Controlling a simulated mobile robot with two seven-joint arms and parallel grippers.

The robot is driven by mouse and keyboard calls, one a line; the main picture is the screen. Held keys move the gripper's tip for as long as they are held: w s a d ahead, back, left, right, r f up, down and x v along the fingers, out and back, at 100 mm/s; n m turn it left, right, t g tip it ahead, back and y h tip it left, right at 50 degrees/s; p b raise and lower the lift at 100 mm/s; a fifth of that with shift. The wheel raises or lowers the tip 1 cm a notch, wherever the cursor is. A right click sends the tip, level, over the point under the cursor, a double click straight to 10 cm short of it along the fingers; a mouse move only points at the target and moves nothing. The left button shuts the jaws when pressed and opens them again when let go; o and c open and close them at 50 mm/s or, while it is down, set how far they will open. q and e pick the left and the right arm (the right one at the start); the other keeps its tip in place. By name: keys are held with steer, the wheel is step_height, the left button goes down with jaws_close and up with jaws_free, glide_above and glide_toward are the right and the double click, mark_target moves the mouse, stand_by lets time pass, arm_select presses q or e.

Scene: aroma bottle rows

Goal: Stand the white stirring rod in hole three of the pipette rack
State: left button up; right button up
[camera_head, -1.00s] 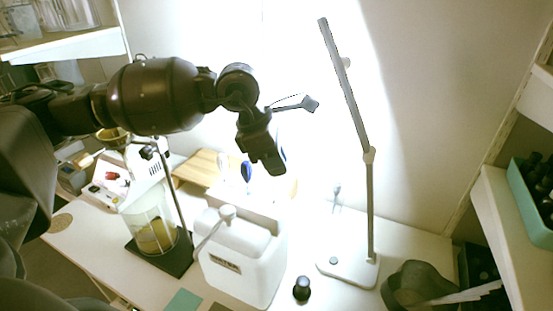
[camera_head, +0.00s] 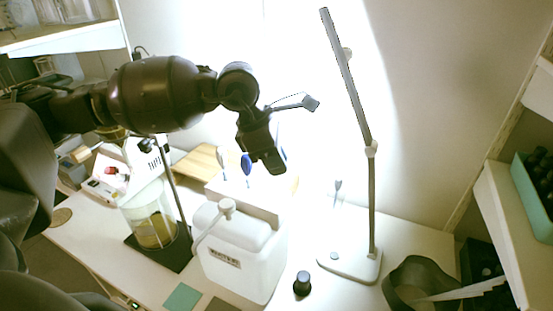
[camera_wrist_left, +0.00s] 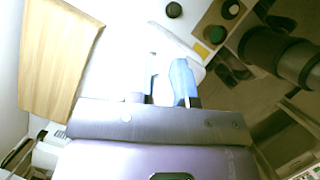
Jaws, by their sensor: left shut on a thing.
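My left gripper (camera_head: 270,163) points downward in the head view, above and behind the white jug. It is shut on a pale, thin thing, which I take to be the white stirring rod; it is washed out against the bright background. In the left wrist view its fingers (camera_wrist_left: 168,85) stand close together, with a pale strip between them. The pipette rack (camera_head: 243,203) appears as a low white block behind the jug, with blue-topped pipettes (camera_head: 246,165) upright in it, below and left of the gripper. Its separate holes cannot be made out. My right gripper is not in view.
The white jug (camera_head: 243,262) stands in front of the rack. A desk lamp (camera_head: 371,200) rises to the right. A wooden board (camera_head: 197,163) lies at the back left.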

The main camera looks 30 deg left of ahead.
arm_select(q)
steer(key=shift+f+b, duration=0.3)
steer(key=shift+f, duration=0.15)
steer(key=shift+f+b, duration=0.4)
steer(key=shift+f, duration=0.25)
steer(key=o, duration=0.9)
steer(key=shift+r, duration=0.15)
